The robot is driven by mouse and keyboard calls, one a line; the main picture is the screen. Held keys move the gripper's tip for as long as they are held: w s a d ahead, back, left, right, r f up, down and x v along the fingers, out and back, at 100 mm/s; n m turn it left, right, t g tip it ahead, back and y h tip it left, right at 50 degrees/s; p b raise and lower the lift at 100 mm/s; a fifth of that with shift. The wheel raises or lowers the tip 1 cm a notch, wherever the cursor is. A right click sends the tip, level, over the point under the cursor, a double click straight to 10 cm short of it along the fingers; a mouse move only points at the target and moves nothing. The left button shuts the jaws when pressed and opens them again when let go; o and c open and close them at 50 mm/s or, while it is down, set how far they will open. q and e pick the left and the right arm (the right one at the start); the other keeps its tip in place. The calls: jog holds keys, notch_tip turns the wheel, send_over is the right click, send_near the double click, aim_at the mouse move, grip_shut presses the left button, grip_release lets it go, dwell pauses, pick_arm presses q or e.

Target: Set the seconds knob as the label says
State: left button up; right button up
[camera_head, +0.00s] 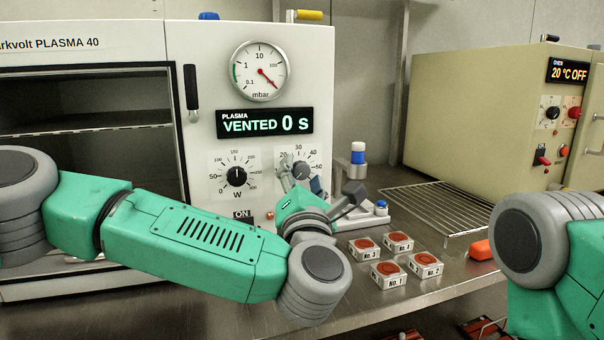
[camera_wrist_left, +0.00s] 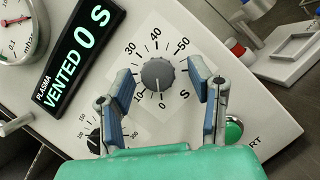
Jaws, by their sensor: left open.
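The seconds knob (camera_wrist_left: 158,75) is a grey round knob on a white dial marked 0 to 50 and S. Its pale pointer mark seems to face the 0. In the head view the knob (camera_head: 301,170) is partly hidden by my left gripper (camera_head: 303,184). In the left wrist view my left gripper (camera_wrist_left: 160,80) is open, with one blue-grey finger on each side of the knob and gaps to it. The display (camera_head: 265,123) reads VENTED 0 S. I see no label giving a time setting. My right gripper is out of view.
The black watts knob (camera_head: 237,176) is left of the seconds knob. A green button (camera_wrist_left: 233,131) lies close to the right finger. Several numbered blocks (camera_head: 388,273) sit on the steel bench in front. A wire rack (camera_head: 440,206) and an oven (camera_head: 490,110) stand right.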

pick_arm(q)
grip_shut()
jog(key=shift+r+m+h+p, duration=0.1)
jog(key=shift+m+h+p, duration=0.2)
jog(key=shift+m+p, duration=0.55)
jog(key=m+g+p, duration=0.2)
jog(key=m+p, duration=0.2)
jog(key=p, duration=0.2)
jog(key=m+g+h+p, duration=0.1)
jog(key=m+p, duration=0.4)
jog(key=p, duration=0.2)
jog(key=m+g+p, duration=0.2)
jog(key=m+p, duration=0.3)
jog(key=p, duration=0.2)
jog(key=shift+s+r+m+g+h, duration=0.2)
jog(key=shift+m+g+h, duration=0.05)
jog(key=shift+g+h, duration=0.05)
jog(key=shift+f+m+g+p, duration=0.25)
jog(key=shift+m+p, duration=0.55)
jog(key=shift+p, duration=0.65)
jog(key=shift+y, duration=0.4)
